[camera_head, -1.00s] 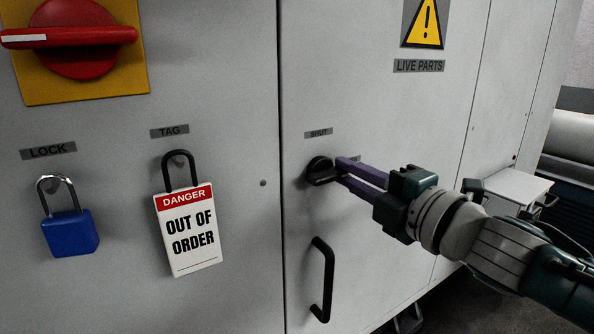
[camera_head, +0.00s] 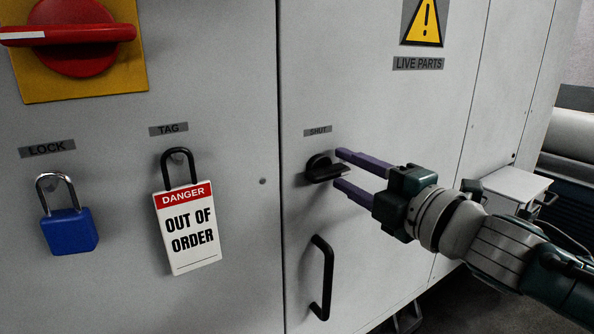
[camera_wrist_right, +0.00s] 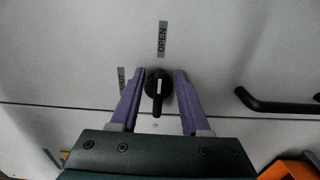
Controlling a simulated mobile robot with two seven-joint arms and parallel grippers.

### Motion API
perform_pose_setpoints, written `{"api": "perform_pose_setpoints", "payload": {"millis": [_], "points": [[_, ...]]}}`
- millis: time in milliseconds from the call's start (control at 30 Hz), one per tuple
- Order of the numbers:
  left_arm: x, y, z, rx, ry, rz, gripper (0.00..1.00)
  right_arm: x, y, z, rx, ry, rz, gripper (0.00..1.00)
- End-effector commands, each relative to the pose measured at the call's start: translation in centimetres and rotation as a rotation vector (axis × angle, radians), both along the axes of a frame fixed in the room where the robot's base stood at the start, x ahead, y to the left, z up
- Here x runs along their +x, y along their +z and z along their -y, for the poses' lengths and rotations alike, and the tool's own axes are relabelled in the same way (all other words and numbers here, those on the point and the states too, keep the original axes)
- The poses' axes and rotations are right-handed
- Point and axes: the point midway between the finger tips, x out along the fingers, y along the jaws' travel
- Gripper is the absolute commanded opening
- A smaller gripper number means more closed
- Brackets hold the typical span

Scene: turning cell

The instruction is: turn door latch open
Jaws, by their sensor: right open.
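The black door latch (camera_head: 322,168) is a round knob with a bar across it, on the grey door below the SHUT label (camera_head: 318,131). Its bar lies roughly level in the head view. In the wrist view the latch (camera_wrist_right: 157,86) has a white mark, and its bar lines up with the OPEN label (camera_wrist_right: 162,38); the SHUT label (camera_wrist_right: 122,80) is off to its left. My right gripper (camera_head: 340,168) is open, its purple fingers on either side of the latch, apparently clear of it. The OPEN label is hidden in the head view. My left gripper is out of view.
A black door handle (camera_head: 322,278) stands out below the latch. Left of the door seam hang a danger tag (camera_head: 188,228) and a blue padlock (camera_head: 69,231), below a red rotary switch (camera_head: 75,38). A small white cabinet (camera_head: 515,186) stands at right.

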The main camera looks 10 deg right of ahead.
Motion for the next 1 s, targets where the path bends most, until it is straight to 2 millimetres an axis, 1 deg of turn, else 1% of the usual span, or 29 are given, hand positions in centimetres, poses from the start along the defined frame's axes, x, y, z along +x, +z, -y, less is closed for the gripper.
{"api": "perform_pose_setpoints", "payload": {"millis": [167, 267, 367, 600, 700, 833, 1000], "points": [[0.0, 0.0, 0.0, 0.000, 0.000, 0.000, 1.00, -0.2, 0.0, 0.1, -0.001, 0.000, 0.000, 0.46], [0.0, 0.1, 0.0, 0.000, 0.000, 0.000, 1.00, -1.0, -0.1, 0.4, -0.003, -0.001, -0.001, 0.46], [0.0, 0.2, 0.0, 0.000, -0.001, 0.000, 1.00, -2.4, -0.1, 0.9, -0.003, 0.000, -0.002, 0.46], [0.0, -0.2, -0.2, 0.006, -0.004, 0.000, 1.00, -6.7, -0.2, 2.4, -0.003, 0.000, -0.002, 0.46], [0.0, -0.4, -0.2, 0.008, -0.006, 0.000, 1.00, -8.0, -0.2, 2.9, -0.001, 0.000, -0.002, 0.46], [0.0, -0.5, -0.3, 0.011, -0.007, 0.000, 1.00, -9.0, -0.1, 3.3, 0.000, 0.000, -0.001, 0.46], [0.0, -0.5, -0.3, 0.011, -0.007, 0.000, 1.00, -9.4, 0.0, 3.4, 0.000, 0.000, 0.000, 0.46]]}}
